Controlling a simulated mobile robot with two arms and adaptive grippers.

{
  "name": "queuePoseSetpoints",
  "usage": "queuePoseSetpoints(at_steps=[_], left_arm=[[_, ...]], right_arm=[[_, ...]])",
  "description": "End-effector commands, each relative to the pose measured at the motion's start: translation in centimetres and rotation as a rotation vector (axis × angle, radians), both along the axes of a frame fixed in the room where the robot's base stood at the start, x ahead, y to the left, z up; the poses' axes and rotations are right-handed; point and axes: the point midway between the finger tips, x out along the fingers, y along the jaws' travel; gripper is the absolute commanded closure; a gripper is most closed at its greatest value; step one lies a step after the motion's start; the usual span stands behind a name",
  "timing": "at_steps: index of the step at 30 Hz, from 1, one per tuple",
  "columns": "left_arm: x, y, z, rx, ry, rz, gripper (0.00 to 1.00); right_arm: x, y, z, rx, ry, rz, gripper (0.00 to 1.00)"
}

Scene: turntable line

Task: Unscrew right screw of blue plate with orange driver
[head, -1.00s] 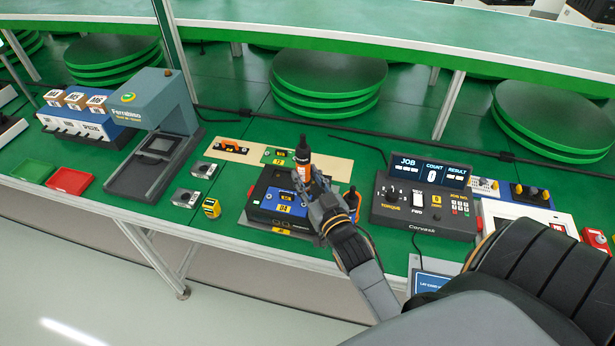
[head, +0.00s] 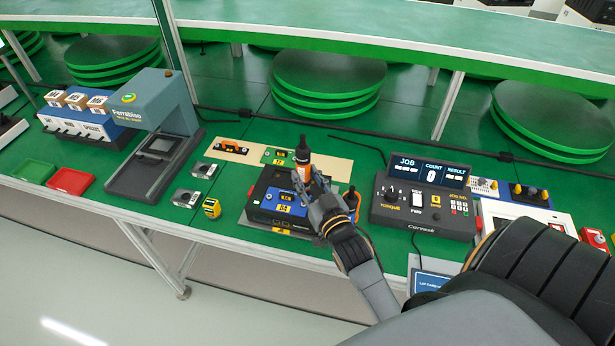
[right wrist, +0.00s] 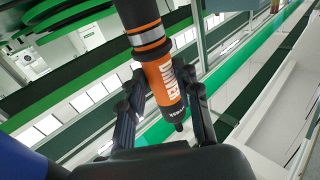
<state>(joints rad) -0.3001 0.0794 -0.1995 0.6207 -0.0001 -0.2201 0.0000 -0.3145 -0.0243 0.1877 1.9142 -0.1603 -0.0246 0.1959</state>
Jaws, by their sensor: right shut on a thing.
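My right gripper (head: 312,190) is shut on the orange driver (head: 304,171), which stands roughly upright with its black end up. The right wrist view shows the fingers (right wrist: 166,108) on both sides of the orange driver body (right wrist: 163,82). The blue plate (head: 284,199) lies on a dark fixture (head: 262,210) marked 04, just below and left of my fingers. The gripper covers the plate's right part, so the right screw is hidden. I cannot tell whether the driver tip touches it. My left gripper is out of view.
A control box (head: 424,207) with a display reading COUNT 0 stands to the right. A beige board (head: 325,170) with a green and an orange plate lies behind. A yellow block (head: 211,208) and grey blocks (head: 204,170) sit left.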

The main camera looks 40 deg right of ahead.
Motion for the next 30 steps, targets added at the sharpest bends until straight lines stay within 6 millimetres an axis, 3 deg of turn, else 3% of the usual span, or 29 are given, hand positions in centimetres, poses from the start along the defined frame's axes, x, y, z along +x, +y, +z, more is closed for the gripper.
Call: queuePoseSetpoints(at_steps=[3, 30], left_arm=[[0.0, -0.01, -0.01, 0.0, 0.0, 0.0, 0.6], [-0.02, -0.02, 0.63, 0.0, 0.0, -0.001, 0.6]], right_arm=[[-0.14, 0.04, -0.77, 0.007, 0.018, -0.001, 1.0], [-0.21, 0.08, -0.74, 0.007, 0.021, -0.001, 1.0]])
